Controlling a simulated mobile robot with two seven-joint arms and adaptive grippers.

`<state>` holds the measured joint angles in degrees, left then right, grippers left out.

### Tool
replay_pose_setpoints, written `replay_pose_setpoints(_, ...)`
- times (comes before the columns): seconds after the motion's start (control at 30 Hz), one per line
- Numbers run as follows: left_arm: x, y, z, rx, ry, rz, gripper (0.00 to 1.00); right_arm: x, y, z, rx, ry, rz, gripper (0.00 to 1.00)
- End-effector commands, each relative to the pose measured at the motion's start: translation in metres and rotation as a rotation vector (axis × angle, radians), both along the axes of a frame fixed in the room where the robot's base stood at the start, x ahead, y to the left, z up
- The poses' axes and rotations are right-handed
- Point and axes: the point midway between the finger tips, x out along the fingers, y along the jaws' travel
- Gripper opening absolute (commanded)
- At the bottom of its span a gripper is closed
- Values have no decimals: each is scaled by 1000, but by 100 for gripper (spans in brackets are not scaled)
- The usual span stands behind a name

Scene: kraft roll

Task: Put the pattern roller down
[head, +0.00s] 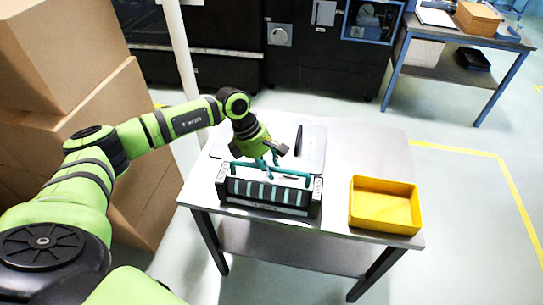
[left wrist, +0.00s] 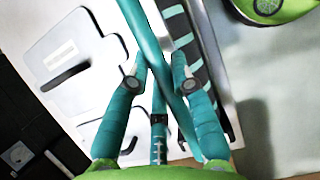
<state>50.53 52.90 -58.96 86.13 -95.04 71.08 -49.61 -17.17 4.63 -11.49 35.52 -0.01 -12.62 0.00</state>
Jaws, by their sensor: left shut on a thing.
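The pattern roller (head: 268,190) is a black cylinder with teal stripes, set in a frame with pale ends and a teal bar along its top. It lies level at the front left of the steel table (head: 372,150); I cannot tell whether it touches the top or hangs just above. My left gripper (head: 270,164) is over it, shut on its teal bar. In the left wrist view the fingers (left wrist: 157,75) stand on either side of the bar, with the striped roller (left wrist: 185,40) beside it. The roller's underside is hidden. My right gripper is in neither view.
A pale plate (head: 312,143) with a dark handle lies just behind the roller. A yellow bin (head: 386,228) stands at the table's right. Stacked cardboard boxes (head: 60,50) rise at the left, near my arm. The back right of the table is clear.

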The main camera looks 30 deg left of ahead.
Motion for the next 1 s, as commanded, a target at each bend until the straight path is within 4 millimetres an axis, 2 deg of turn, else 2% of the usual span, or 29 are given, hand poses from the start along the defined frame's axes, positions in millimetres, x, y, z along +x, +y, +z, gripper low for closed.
replay_pose_setpoints(0.1,3,-1,-3,-5,-9,2,0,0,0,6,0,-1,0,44)
replay_pose_setpoints(0.47,3,-1,-7,-5,-11,2,0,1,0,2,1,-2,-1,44)
replay_pose_setpoints(0.5,1,0,-11,0,-3,1,27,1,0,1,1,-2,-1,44)
replay_pose_setpoints(0.53,1,0,-10,0,-3,1,39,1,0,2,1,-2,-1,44)
replay_pose_setpoints(0.57,1,0,-10,0,-3,1,47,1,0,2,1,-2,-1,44)
replay_pose_setpoints(1.0,1,2,-4,0,-5,2,47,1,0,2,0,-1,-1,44)
